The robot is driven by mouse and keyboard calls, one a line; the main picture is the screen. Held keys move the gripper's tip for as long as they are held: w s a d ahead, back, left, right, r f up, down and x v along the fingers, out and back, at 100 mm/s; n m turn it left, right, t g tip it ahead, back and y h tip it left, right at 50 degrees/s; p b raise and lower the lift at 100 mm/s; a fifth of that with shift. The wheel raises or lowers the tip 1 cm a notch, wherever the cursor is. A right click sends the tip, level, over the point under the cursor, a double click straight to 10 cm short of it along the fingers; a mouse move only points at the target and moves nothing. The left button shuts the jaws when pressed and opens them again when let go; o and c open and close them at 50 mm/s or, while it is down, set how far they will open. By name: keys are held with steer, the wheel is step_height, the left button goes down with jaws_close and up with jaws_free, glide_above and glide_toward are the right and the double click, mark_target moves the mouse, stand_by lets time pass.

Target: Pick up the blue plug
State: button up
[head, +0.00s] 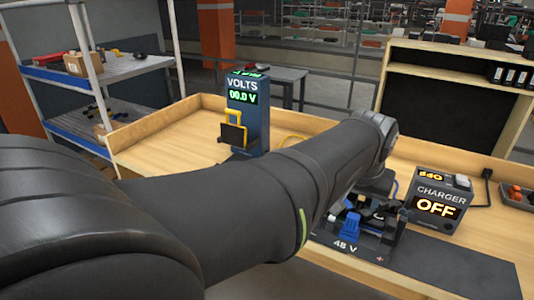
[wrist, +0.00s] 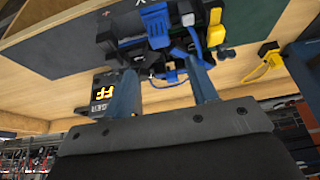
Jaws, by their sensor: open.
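A blue block-shaped part (head: 350,222) sits at the front of the black battery unit marked 48 V (head: 345,243). It also shows in the wrist view (wrist: 157,22). In the wrist view a second blue part (wrist: 171,74), with blue cable near it, lies between my fingers. I cannot tell for certain which blue part is the plug. My gripper (wrist: 165,76) is open, its two dark blue fingers spread to the left and right of that second part. I see no clear contact. In the head view my arm hides most of the gripper and the unit's rear.
The charger (head: 438,200), reading OFF, stands right of the battery unit. A voltmeter (head: 248,110) reading 00.0 V stands behind to the left. A yellow connector (wrist: 268,48) with a yellow cable lies to the side. The dark mat (head: 460,272) at the front right is bare.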

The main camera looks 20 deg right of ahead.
mark_target(354, 216)
steer(key=x, duration=0.4)
steer(key=shift+a+x, duration=0.15)
steer(key=shift+x, duration=1.15)
steer(key=shift+a+x, duration=0.15)
steer(key=shift+x, duration=1.15)
steer(key=shift+s+f, duration=0.15)
steer(key=shift+s, duration=0.05)
jaws_close()
step_height(354, 216, up, 4)
steer(key=shift+r, duration=0.1)
steer(key=s+d+r+n+y, duration=0.1)
steer(key=s+r+n+y, duration=0.2)
steer(key=n, duration=0.6)
steer(key=s+d+r+n+y, duration=0.1)
steer(key=s+r+n+y, duration=0.2)
steer(key=s+n, duration=0.5)
steer(key=shift+s+r+n+y, duration=0.25)
steer(key=shift+r+n+y, duration=0.15)
steer(key=shift+r+n, duration=0.1)
